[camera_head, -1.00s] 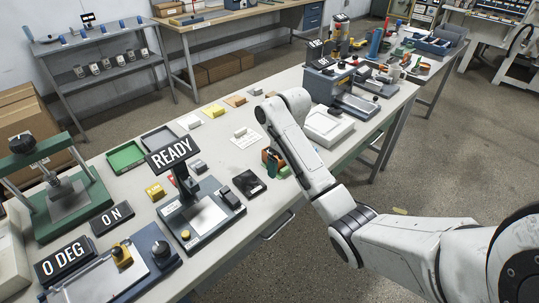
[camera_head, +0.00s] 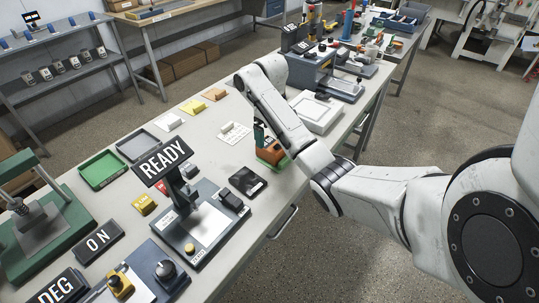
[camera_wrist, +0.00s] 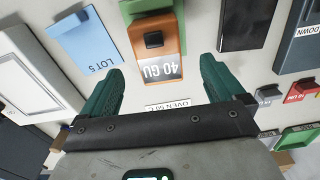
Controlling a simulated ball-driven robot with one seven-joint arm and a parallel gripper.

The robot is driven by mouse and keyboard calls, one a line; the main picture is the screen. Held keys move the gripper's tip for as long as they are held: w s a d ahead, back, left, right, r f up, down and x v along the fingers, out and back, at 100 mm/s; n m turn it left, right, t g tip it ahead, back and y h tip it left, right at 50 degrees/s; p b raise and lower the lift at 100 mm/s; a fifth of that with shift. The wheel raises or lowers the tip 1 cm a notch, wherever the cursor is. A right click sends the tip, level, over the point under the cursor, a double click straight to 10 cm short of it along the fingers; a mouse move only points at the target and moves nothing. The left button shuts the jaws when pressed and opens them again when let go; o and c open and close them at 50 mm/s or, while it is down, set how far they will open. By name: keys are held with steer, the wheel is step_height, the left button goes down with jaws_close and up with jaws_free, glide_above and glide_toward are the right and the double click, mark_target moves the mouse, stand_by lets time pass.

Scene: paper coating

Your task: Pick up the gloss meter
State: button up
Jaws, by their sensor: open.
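The gloss meter is an orange block (camera_wrist: 157,47) with a dark button and a "40 GU" label, at the top centre of the wrist view. A green part (camera_wrist: 140,9) adjoins its far end. In the head view the orange body (camera_head: 270,152) shows on the bench, partly covered by my arm. My gripper (camera_wrist: 162,66) is open, with a teal finger on each side of the meter's near end. Clear gaps show between the fingers and the meter. In the head view only a bit of teal finger (camera_head: 259,132) shows; the rest is hidden behind my arm.
A blue "LOT 5" card (camera_wrist: 88,43) and a white framed panel (camera_wrist: 35,75) lie left in the wrist view. A black item (camera_wrist: 247,22) lies close on the right. In the head view, the READY stand (camera_head: 190,200) is left of the meter.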

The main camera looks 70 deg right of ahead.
mark_target(271, 144)
step_height(271, 144, down, 7)
steer(key=shift+d+f+p, duration=0.1)
steer(key=shift+f+p, duration=0.05)
steer(key=shift+p, duration=0.25)
steer(key=c, duration=1.4)
steer(key=shift+r, duration=0.25)
